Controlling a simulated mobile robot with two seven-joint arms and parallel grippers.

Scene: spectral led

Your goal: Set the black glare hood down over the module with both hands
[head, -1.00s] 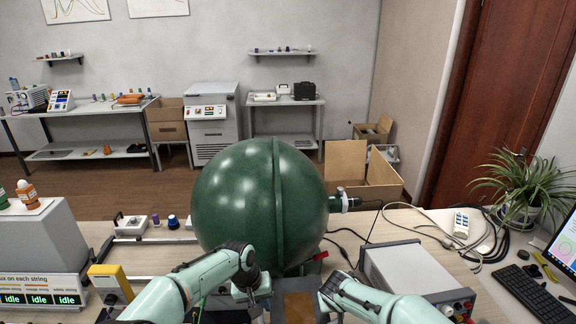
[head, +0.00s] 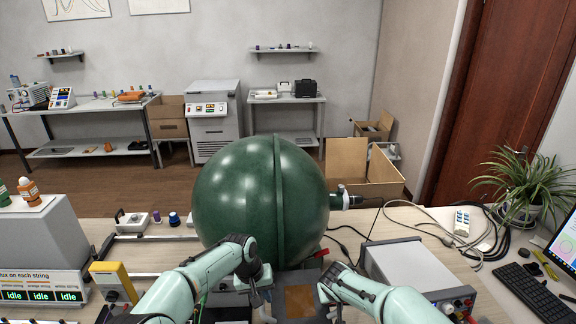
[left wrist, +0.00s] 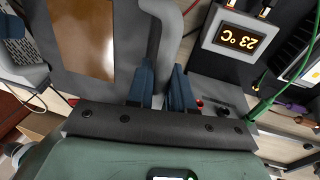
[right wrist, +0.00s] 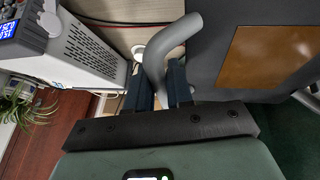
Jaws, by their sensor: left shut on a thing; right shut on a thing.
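The dark glare hood (head: 318,276) with an amber window shows at the bottom middle of the head view, in front of the green sphere. My left gripper (head: 259,291) is shut on the hood's left grey handle, seen in the left wrist view (left wrist: 180,35). My right gripper (head: 332,296) is shut on its right grey handle, seen in the right wrist view (right wrist: 158,50). The hood's dark panel also shows in the left wrist view (left wrist: 75,80) and right wrist view (right wrist: 215,50). I cannot make out the module; whether the hood touches anything below is unclear.
The large green sphere (head: 240,200) stands just behind the hood. A grey bench instrument (head: 405,265) is close on the right, and a yellow meter (head: 112,280) on the left. A box reading 23 °C (left wrist: 238,34) sits beside the hood in the left wrist view.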

